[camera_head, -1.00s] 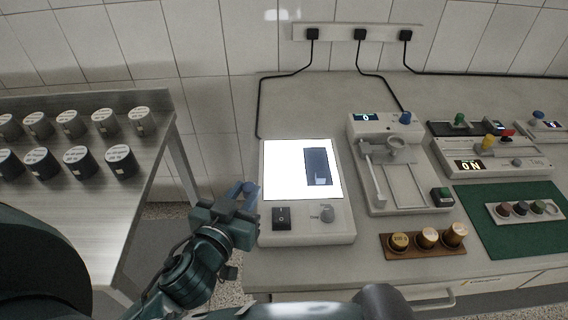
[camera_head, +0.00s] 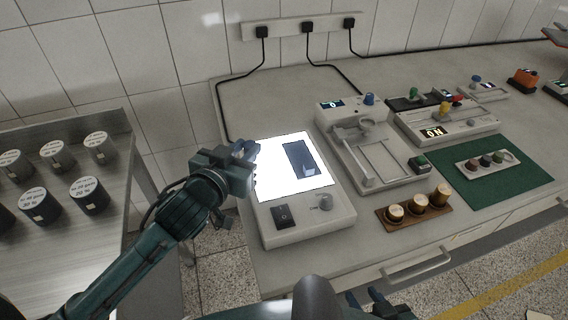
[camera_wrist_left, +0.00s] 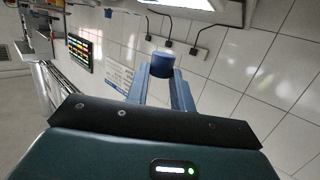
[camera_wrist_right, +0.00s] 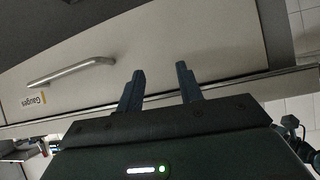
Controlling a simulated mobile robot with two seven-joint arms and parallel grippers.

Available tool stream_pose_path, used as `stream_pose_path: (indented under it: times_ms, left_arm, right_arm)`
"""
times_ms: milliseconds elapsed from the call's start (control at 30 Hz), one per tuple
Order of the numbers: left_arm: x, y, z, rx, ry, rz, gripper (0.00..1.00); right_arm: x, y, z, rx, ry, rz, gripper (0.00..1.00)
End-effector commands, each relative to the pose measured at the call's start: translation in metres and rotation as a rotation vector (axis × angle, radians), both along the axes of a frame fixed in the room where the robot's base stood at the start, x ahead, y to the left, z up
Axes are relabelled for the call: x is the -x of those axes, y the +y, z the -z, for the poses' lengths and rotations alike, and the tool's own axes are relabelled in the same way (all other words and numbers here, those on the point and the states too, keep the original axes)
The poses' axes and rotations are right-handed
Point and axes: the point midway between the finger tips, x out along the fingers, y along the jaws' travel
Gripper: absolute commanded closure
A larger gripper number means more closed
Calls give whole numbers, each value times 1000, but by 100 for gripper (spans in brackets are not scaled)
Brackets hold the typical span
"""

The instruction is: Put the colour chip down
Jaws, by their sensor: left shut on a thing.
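A blue round colour chip (camera_wrist_left: 162,64) is held between the fingertips of my left gripper in the left wrist view. In the head view my left gripper (camera_head: 249,148) is at the left edge of the lit panel of the light box (camera_head: 296,225), and the chip cannot be told clearly from the fingers. My right gripper (camera_wrist_right: 160,88) is open and empty, in front of the drawer fronts.
A dark rectangular block (camera_head: 301,158) lies on the lit panel. A white instrument with a rail (camera_head: 377,160) and a wooden block with brass weights (camera_head: 414,217) stand right of the light box. Labelled cylinders (camera_head: 89,195) stand on the steel table at left.

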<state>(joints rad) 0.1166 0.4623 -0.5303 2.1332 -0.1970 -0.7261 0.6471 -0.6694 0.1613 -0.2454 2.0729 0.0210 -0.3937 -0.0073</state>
Motion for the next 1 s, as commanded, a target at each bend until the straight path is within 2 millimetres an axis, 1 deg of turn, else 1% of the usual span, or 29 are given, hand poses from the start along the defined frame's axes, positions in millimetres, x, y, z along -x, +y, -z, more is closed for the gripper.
stream_pose_path:
  times_ms: [33, 100, 233, 333, 367, 600, 867, 1000]
  left_arm:
    - [-10, -4, -7, -2, -7, 23, 98]
    - [-20, -10, -14, -2, -6, 53, 98]
    - [-31, -17, -23, 0, -3, 89, 98]
    - [-35, -19, -22, 0, 2, 101, 98]
    - [-36, -20, -19, 1, 3, 103, 98]
    - [-36, -20, 25, 1, 5, 106, 98]
    - [-36, -20, 47, 1, 4, 105, 98]
    - [-35, -20, 68, 3, 5, 104, 98]
  right_arm:
    - [-1, 0, 1, 0, -3, -2, 64]
    - [-2, 0, 2, 2, -6, -3, 64]
    - [-2, 0, 2, 2, -9, -7, 64]
    - [-3, 1, 2, 1, -11, -7, 64]
    - [-3, 1, 2, 1, -11, -8, 64]
    - [-3, 2, 2, -1, -19, -12, 64]
    - [-4, 3, 0, -4, -29, -15, 64]
    - [-3, 4, 3, -5, -27, -18, 64]
